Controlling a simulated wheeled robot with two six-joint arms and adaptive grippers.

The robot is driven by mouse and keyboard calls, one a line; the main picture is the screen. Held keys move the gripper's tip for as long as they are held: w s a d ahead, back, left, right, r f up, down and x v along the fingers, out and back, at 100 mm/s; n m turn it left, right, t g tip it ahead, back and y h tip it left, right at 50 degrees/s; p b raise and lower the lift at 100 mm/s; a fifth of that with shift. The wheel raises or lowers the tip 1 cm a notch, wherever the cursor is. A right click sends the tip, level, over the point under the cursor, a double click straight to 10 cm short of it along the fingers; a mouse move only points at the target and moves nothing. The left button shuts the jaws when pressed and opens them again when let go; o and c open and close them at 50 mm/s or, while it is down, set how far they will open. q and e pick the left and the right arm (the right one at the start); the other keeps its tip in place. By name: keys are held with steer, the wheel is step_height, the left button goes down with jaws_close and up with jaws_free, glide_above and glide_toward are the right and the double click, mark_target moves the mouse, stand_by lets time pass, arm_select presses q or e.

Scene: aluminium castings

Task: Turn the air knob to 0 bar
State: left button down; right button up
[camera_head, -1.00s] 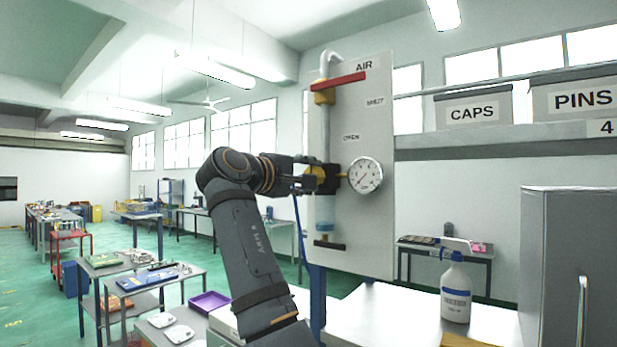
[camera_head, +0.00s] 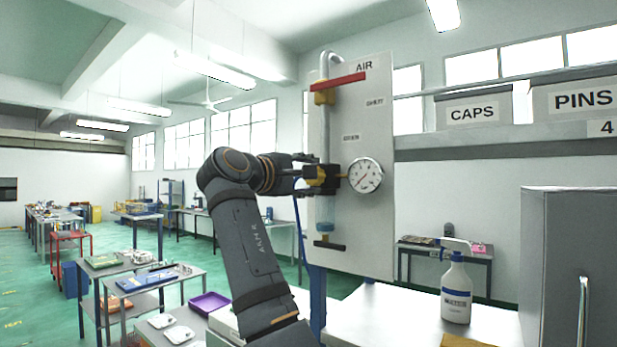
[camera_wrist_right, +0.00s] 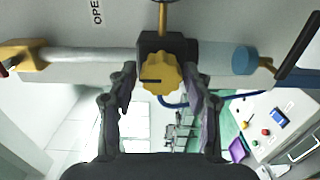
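The yellow air knob (camera_wrist_right: 160,73) sits on a black regulator block (camera_wrist_right: 150,42) in the right wrist view, its dark mark pointing left there. In the head view the knob (camera_head: 312,172) shows small between the fingers. My right gripper (camera_wrist_right: 160,85) is open, one finger on each side of the knob, apparently with small gaps; contact is unclear. In the head view my right gripper (camera_head: 306,175) has its fingers above and below the knob. The round gauge (camera_head: 365,176) is right of the block, its needle towards the lower left; its numbers are unreadable. My left gripper is not in view.
The pale AIR panel (camera_head: 362,230) carries a red lever (camera_head: 338,82) above and a dark handle (camera_head: 330,245) below the regulator. A spray bottle (camera_head: 456,293) stands on the white bench. A grey cabinet (camera_head: 555,260) is at the right.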

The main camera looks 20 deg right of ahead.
steer(key=shift+o, duration=0.8)
